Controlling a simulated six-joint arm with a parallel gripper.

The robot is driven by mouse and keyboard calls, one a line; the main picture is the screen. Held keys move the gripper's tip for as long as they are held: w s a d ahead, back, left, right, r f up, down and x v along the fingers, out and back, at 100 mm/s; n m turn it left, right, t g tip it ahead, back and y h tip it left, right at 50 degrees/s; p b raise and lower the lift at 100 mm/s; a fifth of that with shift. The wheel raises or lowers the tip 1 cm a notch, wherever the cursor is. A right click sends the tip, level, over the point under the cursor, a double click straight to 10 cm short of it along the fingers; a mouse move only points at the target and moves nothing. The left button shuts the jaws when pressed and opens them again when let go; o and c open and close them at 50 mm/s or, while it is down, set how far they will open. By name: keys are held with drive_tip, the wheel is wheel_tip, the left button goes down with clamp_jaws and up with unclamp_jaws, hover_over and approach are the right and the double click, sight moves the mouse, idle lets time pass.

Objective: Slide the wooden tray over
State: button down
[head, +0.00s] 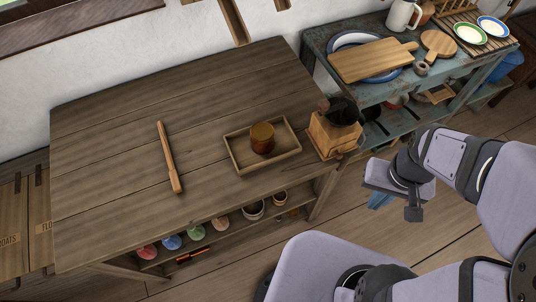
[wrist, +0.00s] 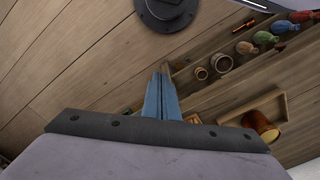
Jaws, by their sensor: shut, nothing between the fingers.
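The wooden tray (head: 235,158) is a shallow rectangular tray lying on the plank table (head: 100,140). A brown cup (head: 262,138) stands in it. In the wrist view the tray (wrist: 284,103) and cup (wrist: 262,126) show at the lower right. My gripper (head: 378,200) has blue fingers and is off the table's right side, apart from the tray and to its right. In the wrist view the blue fingers (wrist: 162,85) are together with nothing between them.
A wooden grinder (head: 330,136) with a dark top stands at the table's right edge, just right of the tray. A wooden rolling pin (head: 169,160) lies left of the tray. Jars (head: 253,210) stand on the shelf below. A blue side table (head: 375,94) with boards and plates stands behind.

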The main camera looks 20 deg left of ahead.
drive_tip(key=s+a+f+n+g+h+b, duration=0.15)
drive_tip(key=a+n, duration=0.25)
drive_tip(key=a, duration=0.4)
drive_tip(key=s+a+f+n+t+y, duration=0.1)
drive_tip(key=a+f+n, duration=0.25)
drive_tip(key=a, duration=0.55)
drive_tip(key=w+a+r, duration=0.4)
drive_tip(key=w+a, duration=0.1)
drive_tip(key=a, duration=0.4)
drive_tip(key=shift+n, duration=0.35)
drive_tip(key=f+p, duration=0.1)
drive_tip(key=f, duration=0.9)
drive_tip(key=shift+s+d+p, duration=0.1)
drive_tip(key=shift+d+p, duration=0.1)
drive_tip(key=shift+p, duration=0.15)
drive_tip(key=shift+w+a+f+p, duration=0.15)
drive_tip(key=shift+w+a+p, duration=0.45)
drive_tip(key=shift+w+a, duration=0.85)
